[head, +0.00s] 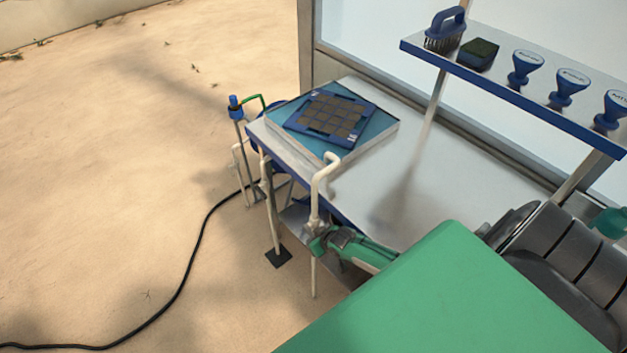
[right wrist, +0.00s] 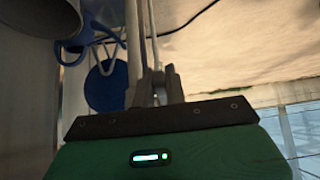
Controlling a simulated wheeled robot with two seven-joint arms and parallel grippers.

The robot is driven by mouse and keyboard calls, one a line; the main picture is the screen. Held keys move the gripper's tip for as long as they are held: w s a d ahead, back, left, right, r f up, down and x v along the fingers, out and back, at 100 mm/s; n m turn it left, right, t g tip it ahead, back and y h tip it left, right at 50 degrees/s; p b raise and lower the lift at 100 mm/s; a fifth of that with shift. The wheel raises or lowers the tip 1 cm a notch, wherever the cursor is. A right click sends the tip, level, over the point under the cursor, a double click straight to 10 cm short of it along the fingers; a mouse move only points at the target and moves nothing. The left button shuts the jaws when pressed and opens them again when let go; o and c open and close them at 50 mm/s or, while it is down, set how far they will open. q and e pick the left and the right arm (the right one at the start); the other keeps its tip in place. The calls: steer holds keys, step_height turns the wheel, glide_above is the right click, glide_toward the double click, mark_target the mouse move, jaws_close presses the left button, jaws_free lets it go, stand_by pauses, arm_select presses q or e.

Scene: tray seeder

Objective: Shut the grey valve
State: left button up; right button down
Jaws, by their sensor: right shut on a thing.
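A pale pipe (head: 322,185) with a bent top stands at the front edge of the table. The grey valve is on its lower part, mostly hidden by my right gripper (head: 318,242), which reaches it from the right. In the right wrist view the two fingers of my right gripper (right wrist: 156,88) are closed on a thin grey piece between them, which I take to be the valve's handle. How far the handle is turned cannot be seen. My left gripper is not in view.
The grey table (head: 410,165) carries a blue seed tray (head: 345,148) on a platform. A shelf (head: 500,82) with a brush and several blue tools hangs above. A blue-topped post (head: 235,108) stands left of the table. A black cable (head: 190,262) crosses the open floor.

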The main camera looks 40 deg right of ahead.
steer(key=shift+s+r+g+p, duration=0.1)
steer(key=shift+r+g+p, duration=0.35)
steer(key=shift+g+p, duration=0.4)
steer(key=shift+s+r+g+p, duration=0.1)
steer(key=shift+r+g+p, duration=0.3)
steer(key=shift+g+p, duration=0.45)
steer(key=c, duration=1.7)
jaws_free()
steer(key=shift+w, duration=0.1)
steer(key=v, duration=0.7)
steer(key=b+v, duration=0.1)
steer(key=v, duration=0.5)
steer(key=shift+w+a+r, duration=0.1)
steer(key=shift+a+r, duration=0.05)
steer(key=shift+r, duration=0.3)
